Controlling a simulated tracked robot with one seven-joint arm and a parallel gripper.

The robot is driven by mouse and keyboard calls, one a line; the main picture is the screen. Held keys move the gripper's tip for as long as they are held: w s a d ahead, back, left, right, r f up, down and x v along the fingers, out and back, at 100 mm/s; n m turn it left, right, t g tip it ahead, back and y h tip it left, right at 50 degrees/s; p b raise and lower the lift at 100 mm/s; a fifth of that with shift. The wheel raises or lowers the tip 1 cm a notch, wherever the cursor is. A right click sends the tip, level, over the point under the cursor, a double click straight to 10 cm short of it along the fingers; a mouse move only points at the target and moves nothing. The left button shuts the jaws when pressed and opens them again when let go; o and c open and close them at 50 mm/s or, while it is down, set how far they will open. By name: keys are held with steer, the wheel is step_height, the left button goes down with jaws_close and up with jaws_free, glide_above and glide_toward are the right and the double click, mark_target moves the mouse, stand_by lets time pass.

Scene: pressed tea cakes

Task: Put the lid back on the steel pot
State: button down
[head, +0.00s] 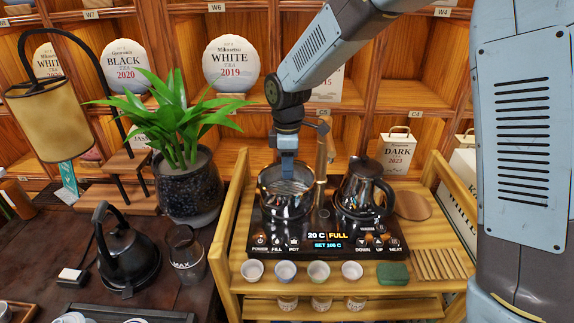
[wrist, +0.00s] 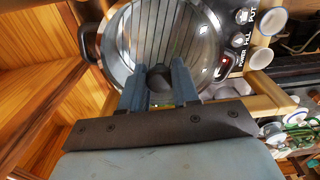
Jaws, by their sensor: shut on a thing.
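The steel pot (head: 287,210) stands on the left burner of the black hot plate (head: 350,262). In the wrist view its round rim and a dark side handle (wrist: 90,43) show. The lid (wrist: 190,35), shiny with a striped surface, lies over the pot's mouth; in the head view it shows at the pot's top (head: 288,188). My gripper (head: 288,172) is above the pot and points down. In the wrist view its blue fingers (wrist: 160,84) are shut on the lid's black knob (wrist: 160,75). I cannot tell whether the lid touches the rim all around.
A dark glass kettle (head: 362,190) stands close on the right burner. A wooden post (head: 321,160) rises just behind the pot. Small cups (head: 286,271) line the front of the wooden stand. A potted plant (head: 190,185) is at the left, and shelves of tea cakes are behind.

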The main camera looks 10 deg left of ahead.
steer(key=c, duration=0.8)
jaws_free()
steer(key=shift+o, duration=0.5)
steer(key=o, duration=0.4)
steer(key=shift+o, duration=0.2)
steer(key=shift+r, duration=3.5)
